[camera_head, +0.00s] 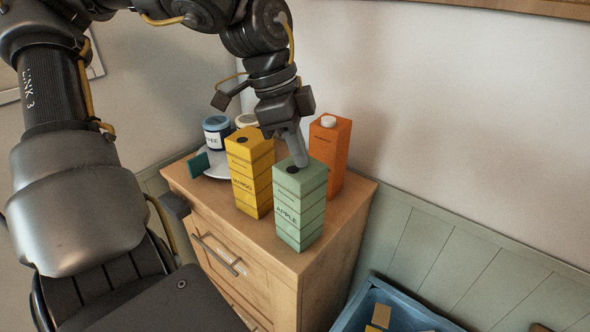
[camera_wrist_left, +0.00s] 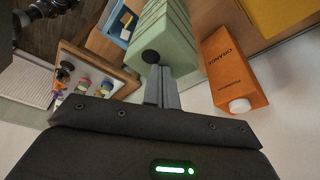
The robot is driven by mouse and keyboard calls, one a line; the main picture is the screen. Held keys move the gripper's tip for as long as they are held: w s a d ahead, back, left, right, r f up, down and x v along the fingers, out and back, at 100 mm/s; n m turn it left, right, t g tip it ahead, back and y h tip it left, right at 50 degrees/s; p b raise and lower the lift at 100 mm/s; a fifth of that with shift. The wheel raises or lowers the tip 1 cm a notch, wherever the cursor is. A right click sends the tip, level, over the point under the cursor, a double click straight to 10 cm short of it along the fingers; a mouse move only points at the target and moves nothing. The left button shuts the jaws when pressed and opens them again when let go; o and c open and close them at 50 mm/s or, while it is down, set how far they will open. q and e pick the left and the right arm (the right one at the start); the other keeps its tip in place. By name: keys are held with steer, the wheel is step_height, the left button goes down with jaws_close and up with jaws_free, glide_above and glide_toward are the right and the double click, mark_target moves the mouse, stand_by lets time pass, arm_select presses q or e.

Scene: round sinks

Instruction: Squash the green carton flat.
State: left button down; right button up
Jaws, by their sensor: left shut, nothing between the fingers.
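The green carton (camera_head: 300,205), labelled APPLE, stands upright at full height on the front part of the wooden cabinet top. My left gripper (camera_head: 300,160) points down with its shut fingertips at the carton's top, beside the dark round cap. In the left wrist view the shut fingers (camera_wrist_left: 161,88) reach toward the top of the green carton (camera_wrist_left: 165,38) near its dark cap. I cannot tell whether they touch it. Nothing is between the fingers. My right gripper is not in view.
A yellow MANGO carton (camera_head: 250,175) stands close on the left, and an orange carton (camera_head: 331,152) behind. A blue-lidded jar (camera_head: 216,132) stands at the back left near a wall. A blue crate (camera_head: 372,297) with small boxes is below right of the cabinet (camera_head: 350,205).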

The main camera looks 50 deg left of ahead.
mark_target(293, 165)
arm_select(q)
steer(key=shift+f+b, duration=2.65)
steer(key=shift+f, duration=0.25)
steer(key=shift+f+b, duration=0.4)
steer(key=shift+f, duration=0.05)
steer(key=shift+f+b, duration=0.7)
steer(key=shift+r, duration=0.15)
step_height(293, 165, up, 7)
steer(key=p, duration=0.4)
steer(key=shift+f+p, duration=0.2)
steer(key=shift+p, duration=0.1)
step_height(293, 165, up, 3)
steer(key=shift+f+p, duration=0.2)
steer(key=shift+p, duration=0.6)
steer(key=shift+r, duration=0.45)
